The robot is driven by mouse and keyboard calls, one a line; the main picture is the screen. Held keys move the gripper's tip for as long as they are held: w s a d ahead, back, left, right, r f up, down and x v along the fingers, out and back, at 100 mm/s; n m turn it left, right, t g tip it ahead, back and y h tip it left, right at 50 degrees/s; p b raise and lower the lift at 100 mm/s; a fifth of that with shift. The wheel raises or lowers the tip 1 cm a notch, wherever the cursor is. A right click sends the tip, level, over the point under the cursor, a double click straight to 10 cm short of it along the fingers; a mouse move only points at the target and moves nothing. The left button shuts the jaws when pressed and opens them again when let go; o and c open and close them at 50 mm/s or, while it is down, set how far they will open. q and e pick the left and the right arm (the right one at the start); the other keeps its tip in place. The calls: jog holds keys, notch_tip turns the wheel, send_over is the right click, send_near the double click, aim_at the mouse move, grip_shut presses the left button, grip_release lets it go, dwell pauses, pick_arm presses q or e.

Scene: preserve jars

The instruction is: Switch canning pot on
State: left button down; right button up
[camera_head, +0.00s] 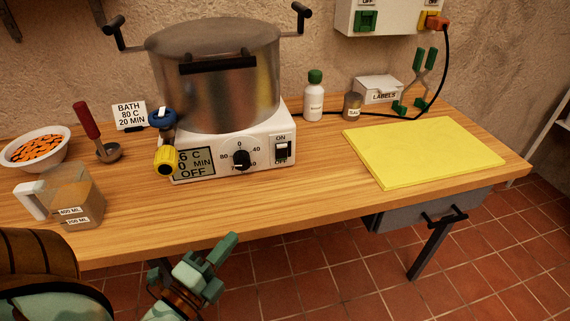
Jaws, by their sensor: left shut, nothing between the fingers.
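The canning pot (216,84) is a large steel pot with a lid and black handles, standing on a white heater base (255,155). The base's display (194,163) reads OFF, with a temperature ending in 6 C. A black dial (241,159) sits beside it. A black rocker switch (281,151), marked ON above and OFF below, is at the base's front right. My left gripper (226,250) is shut and empty in front of the table's edge, below and to the left of the switch and apart from it. My right gripper is not in view.
A yellow tap (166,159) juts from the pot's left front. A measuring jug (68,195), ladle (108,151) and bowl (35,148) stand left. A white bottle (313,100) and yellow board (424,151) are right. The table front before the switch is clear.

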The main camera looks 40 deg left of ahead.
pick_arm(q)
jog(key=shift+r+m, duration=0.3)
jog(key=shift+r, duration=0.55)
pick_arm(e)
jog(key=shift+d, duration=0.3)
pick_arm(q)
jog(key=shift+w, duration=0.1)
jog(key=b, duration=0.2)
send_near(287, 148)
jog(key=w+d, duration=0.2)
jog(key=w, duration=0.1)
jog(key=shift+w+d+f, duration=0.1)
jog(key=shift+w+d, duration=0.15)
jog(key=shift+w, duration=0.05)
jog(key=shift+w+a, duration=0.65)
jog(key=shift+a, duration=0.3)
jog(key=shift+w+a+r, duration=0.25)
jog(key=shift+w+a, duration=0.15)
jog(key=shift+a, duration=0.15)
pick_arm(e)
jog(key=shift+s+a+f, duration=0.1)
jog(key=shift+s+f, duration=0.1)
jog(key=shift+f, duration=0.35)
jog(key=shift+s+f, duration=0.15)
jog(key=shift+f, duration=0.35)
